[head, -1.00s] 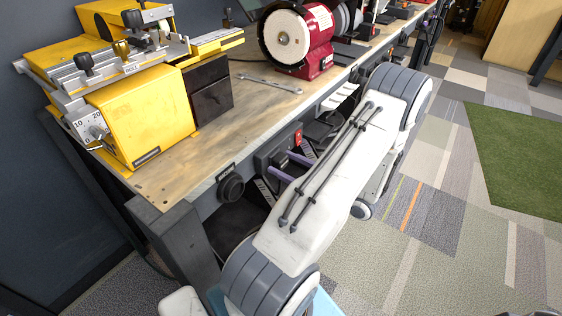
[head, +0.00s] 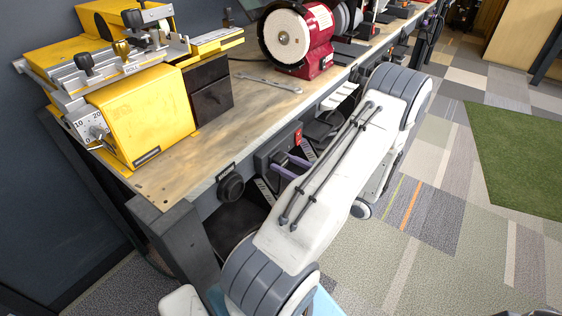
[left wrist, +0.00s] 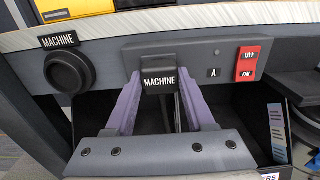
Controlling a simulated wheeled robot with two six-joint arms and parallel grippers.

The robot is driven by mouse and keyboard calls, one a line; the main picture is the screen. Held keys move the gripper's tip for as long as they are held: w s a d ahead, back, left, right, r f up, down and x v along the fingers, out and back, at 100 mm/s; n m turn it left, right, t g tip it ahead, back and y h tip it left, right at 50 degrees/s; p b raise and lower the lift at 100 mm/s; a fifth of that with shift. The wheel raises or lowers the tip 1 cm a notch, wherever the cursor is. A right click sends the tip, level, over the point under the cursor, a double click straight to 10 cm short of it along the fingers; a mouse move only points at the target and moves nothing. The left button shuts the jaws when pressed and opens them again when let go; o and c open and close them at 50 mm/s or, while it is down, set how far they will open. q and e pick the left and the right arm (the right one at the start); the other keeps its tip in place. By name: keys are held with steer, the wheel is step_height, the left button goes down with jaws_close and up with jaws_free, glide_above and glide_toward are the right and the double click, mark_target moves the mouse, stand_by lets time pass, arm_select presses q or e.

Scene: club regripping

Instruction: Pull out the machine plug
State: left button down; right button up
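The black plug with a white MACHINE label (left wrist: 159,82) is at the dark socket panel under the bench edge, seen in the left wrist view. My left gripper (left wrist: 160,76) has its two purple fingers on either side of the plug, and both fingertips appear to touch it. In the head view the left gripper (head: 291,167) reaches the panel from the right, and the plug between its fingers is mostly hidden. A dark cord hangs below the plug. My right gripper is not in view.
A round black fitting (left wrist: 68,70), also labelled MACHINE, sits left of the panel. A red switch (left wrist: 248,64) is on the panel's right. Above, the workbench (head: 262,105) carries a yellow machine (head: 145,108) and a red grinder (head: 300,40). Carpet is free to the right.

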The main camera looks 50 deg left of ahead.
arm_select(q)
steer(key=shift+d, duration=0.1)
steer(key=shift+v, duration=2.95)
